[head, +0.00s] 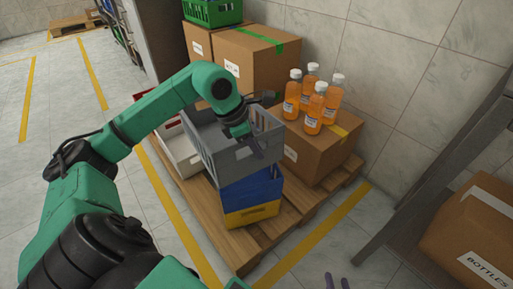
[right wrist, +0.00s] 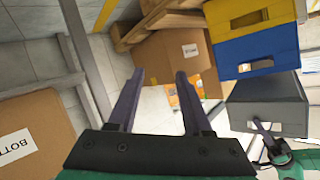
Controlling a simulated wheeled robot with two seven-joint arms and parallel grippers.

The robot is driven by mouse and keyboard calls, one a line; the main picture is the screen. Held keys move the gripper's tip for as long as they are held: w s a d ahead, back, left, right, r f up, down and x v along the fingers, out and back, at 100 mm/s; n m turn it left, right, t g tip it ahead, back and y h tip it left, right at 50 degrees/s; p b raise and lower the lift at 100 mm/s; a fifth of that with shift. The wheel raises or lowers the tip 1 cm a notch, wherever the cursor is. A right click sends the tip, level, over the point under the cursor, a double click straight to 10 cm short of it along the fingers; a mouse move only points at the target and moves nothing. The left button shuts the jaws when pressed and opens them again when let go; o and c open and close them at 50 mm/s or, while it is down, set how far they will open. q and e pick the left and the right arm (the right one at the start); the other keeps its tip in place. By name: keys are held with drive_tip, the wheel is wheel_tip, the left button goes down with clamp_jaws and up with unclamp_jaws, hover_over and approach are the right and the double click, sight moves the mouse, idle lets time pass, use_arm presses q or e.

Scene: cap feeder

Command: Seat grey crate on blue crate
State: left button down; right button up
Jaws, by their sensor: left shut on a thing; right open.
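The grey crate (head: 226,161) is upright above the blue crate (head: 262,185) in the head view. My left gripper (head: 252,146) is shut on the grey crate's near wall. The blue crate sits on a yellow crate (head: 252,214) on the pallet. In the right wrist view the picture is turned over: the grey crate (right wrist: 268,107) shows below the blue crate (right wrist: 258,50), close against it. I cannot tell whether they touch all round. My right gripper (right wrist: 158,77) is open and empty, away from the crates; its fingertips show at the bottom of the head view (head: 336,281).
A pale crate (head: 181,155) stands left of the stack on the wooden pallet (head: 283,232). Cardboard boxes (head: 255,62) stand behind; orange bottles (head: 315,108) stand on a box to the right. A rack with a box (head: 470,225) is at far right.

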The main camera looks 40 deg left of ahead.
sight(257, 162)
use_arm(q)
drive_tip(key=shift+f+b, duration=0.5)
drive_tip(key=shift+f, duration=0.6)
drive_tip(key=shift+f+b, duration=0.2)
drive_tip(key=shift+b, duration=0.15)
drive_tip(key=shift+f+b, duration=0.75)
drive_tip(key=shift+f, duration=0.1)
drive_tip(key=shift+f+b, duration=0.5)
drive_tip(key=shift+f, duration=0.1)
use_arm(e)
drive_tip(key=w+r+t, duration=0.3)
drive_tip(key=w+r, duration=0.1)
drive_tip(key=r, duration=0.5)
drive_tip(key=w+d+r+n+t+y, duration=0.1)
drive_tip(key=w+r+t, duration=0.3)
drive_tip(key=r, duration=0.5)
drive_tip(key=w+d+r+t+y, duration=0.1)
drive_tip(key=w+r+t, duration=0.2)
drive_tip(key=r, duration=0.6)
drive_tip(key=shift+w+d+r+t, duration=0.2)
drive_tip(key=shift+w+d+t, duration=0.1)
drive_tip(key=shift+w, duration=0.55)
drive_tip(key=shift+a, duration=0.1)
